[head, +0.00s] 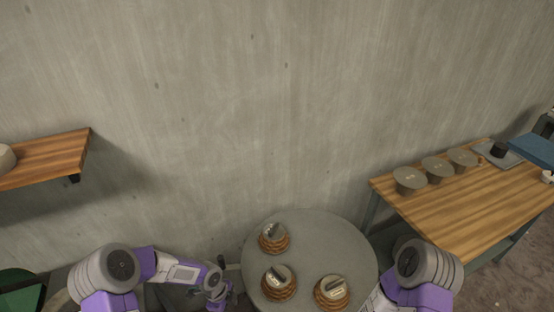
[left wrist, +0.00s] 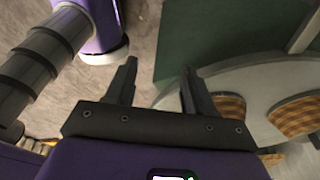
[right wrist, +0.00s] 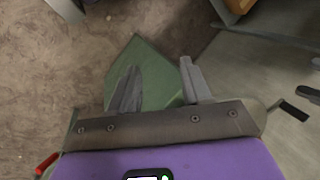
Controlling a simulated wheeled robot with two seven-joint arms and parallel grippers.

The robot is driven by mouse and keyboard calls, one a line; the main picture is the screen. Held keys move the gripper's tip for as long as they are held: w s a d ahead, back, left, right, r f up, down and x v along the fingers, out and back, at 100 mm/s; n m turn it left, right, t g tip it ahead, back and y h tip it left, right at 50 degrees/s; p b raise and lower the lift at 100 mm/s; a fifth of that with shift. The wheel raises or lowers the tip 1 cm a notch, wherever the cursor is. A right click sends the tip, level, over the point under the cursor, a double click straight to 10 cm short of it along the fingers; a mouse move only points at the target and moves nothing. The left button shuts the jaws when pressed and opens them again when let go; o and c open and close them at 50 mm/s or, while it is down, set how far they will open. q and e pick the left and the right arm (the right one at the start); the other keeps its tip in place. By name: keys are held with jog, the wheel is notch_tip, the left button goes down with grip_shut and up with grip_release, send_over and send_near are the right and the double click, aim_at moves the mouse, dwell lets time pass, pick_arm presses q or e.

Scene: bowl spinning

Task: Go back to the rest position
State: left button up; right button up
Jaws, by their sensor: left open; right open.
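My left gripper (head: 222,293) is low in the head view, just left of the round grey table. In the left wrist view its fingers (left wrist: 160,82) are apart with nothing between them, and the table's edge is to the right. My right arm comes in at the lower right of the head view, and its gripper is hidden there. In the right wrist view the right gripper's fingers (right wrist: 160,84) are apart and empty, over a green surface and brown floor.
A wooden table (head: 480,210) at right carries several grey bowls (head: 409,180) and a tray. A wooden shelf (head: 50,158) is on the left wall. A green seat (head: 20,290) is at lower left.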

pick_arm(q)
jog(key=s+d+f+n+h+b, duration=0.1)
jog(key=s+d+f+n+b, duration=0.2)
jog(key=s+f+n, duration=0.2)
jog(key=s+d+f+n+t+b, duration=0.1)
jog(key=s+f+n, duration=0.4)
jog(key=s+n, duration=0.6)
jog(key=shift+d+n+h+b, duration=0.4)
jog(key=shift+d+n+b, duration=0.6)
jog(key=shift+n, duration=2.5)
pick_arm(e)
notch_tip(320, 180, down, 6)
jog(key=shift+s+f, duration=0.2)
pick_arm(q)
jog(key=shift+a, duration=0.1)
jog(key=shift+c, duration=0.2)
